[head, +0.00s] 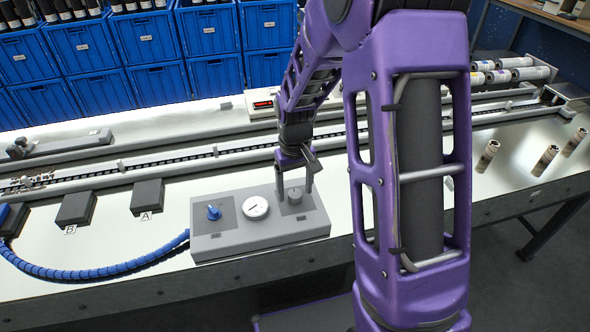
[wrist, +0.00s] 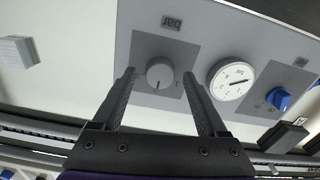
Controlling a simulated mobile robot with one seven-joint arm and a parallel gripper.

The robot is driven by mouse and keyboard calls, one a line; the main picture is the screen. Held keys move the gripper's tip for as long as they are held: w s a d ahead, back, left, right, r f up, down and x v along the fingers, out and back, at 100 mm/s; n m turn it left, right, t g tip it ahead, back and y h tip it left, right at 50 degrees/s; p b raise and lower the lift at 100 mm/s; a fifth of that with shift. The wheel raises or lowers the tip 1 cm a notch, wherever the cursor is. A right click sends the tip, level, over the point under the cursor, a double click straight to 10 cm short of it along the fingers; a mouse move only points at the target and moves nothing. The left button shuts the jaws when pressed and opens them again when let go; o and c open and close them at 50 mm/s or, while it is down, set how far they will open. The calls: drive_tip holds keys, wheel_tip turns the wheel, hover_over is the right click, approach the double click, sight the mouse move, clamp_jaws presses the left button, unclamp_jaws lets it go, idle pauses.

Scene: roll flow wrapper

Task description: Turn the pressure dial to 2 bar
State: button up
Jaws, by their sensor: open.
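The pressure dial is a round grey knob (head: 295,197) on a dark square plate at the right end of a grey control box (head: 225,245). In the wrist view the dial (wrist: 160,74) has a dark pointer line, with a "bar" label on the box beyond it. My gripper (head: 295,188) points down at the dial and is open. In the wrist view its fingertips (wrist: 157,73) lie one on each side of the dial, with a gap visible on both sides.
A blue knob (head: 214,212) is on the box's left part. A blue hose (head: 100,274) runs from the box's left side. Black blocks (head: 147,195) and a long conveyor (head: 190,155) lie behind. Metal cylinders (head: 487,156) stand at the right; blue crates (head: 160,85) are at the back.

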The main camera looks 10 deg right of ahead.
sight(295, 193)
wheel_tip(295, 193, up, 17)
drive_tip(key=p, duration=0.2)
idle(0.3)
